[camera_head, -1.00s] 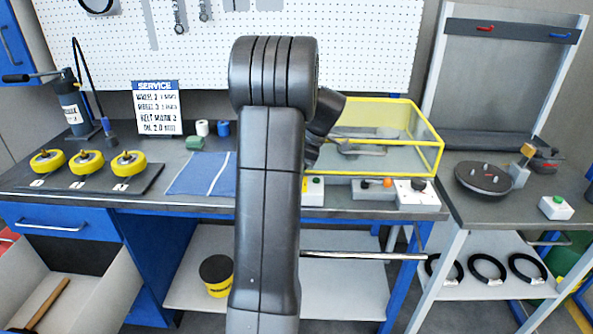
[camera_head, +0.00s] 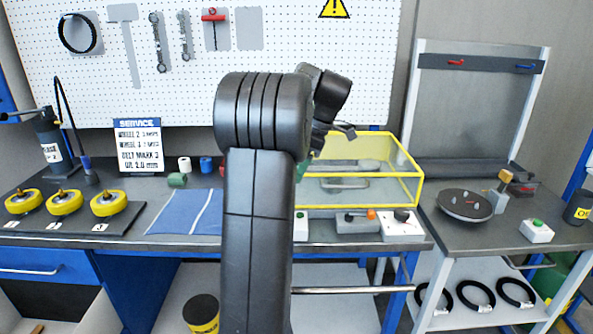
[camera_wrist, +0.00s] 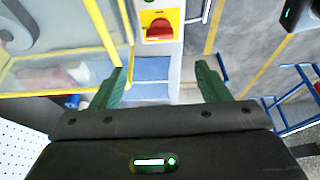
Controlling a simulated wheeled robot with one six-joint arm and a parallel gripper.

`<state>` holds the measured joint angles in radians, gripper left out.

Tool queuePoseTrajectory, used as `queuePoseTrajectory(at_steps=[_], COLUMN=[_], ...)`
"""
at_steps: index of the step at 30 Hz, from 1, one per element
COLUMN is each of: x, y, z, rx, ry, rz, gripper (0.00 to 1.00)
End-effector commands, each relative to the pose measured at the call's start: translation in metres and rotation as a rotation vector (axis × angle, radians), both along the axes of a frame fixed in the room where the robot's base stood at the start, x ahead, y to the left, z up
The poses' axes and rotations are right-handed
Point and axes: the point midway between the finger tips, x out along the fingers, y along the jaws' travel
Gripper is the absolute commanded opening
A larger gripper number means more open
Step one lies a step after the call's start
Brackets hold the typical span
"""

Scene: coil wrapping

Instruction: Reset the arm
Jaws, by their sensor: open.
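My gripper (camera_wrist: 160,78) is open in the wrist view, with its two green fingers apart and nothing between them. Below and beyond the fingers are the bench edge and a red knob on a yellow plate (camera_wrist: 160,30). In the head view my arm rises in front of the bench, its upper part folded to the right. The wrist is in front of the yellow-framed clear case (camera_head: 408,190), above the bench. My fingers are mostly hidden behind the arm there; a bit of green shows beside it.
Control boxes (camera_head: 358,222) line the bench front below the case. Yellow wheels (camera_head: 66,203) sit on a dark mat at left, beside a blue cloth (camera_head: 180,212). A round dark plate (camera_head: 465,205) is on the right table. A pegboard (camera_head: 290,60) with tools stands behind.

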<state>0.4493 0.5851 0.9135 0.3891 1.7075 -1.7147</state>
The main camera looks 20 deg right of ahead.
Motion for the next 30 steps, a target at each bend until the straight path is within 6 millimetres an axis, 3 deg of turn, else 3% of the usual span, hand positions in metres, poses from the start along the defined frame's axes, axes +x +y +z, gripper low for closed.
queuePoseTrajectory(at_steps=[11, 30], x=[0.001, 0.012], y=[0.005, 0.047], z=[-0.012, -0.115], rx=[0.002, 0.002], ry=[0.002, 0.003], rz=[0.0, 0.0], gripper=[0.69, 0.69])
